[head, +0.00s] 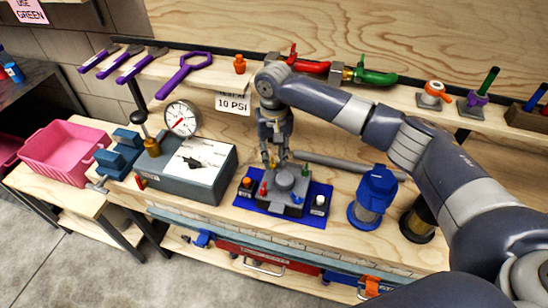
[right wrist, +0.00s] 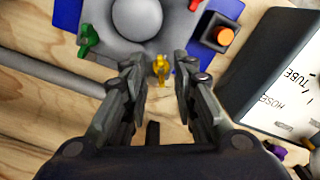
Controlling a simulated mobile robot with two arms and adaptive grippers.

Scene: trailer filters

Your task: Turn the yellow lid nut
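The yellow lid nut (right wrist: 161,68) is at the edge of the grey lidded device in the right wrist view, between the fingertips of my right gripper (right wrist: 160,75). The fingers are apart, with a gap on both sides of the nut. In the head view, my right gripper (head: 273,160) points down at the back of the grey device (head: 284,184), and the yellow nut shows only as a small patch between the fingers. A red nut (head: 263,189) and a green nut (right wrist: 88,40) sit at other sides of the lid. My left gripper is not seen.
The device stands on a blue mat (head: 256,208) with an orange button (head: 246,183) and a white knob (head: 319,202). A grey tester box (head: 185,172) is to its left. A blue filter housing (head: 372,195) is to its right. A grey rod (head: 345,165) lies behind.

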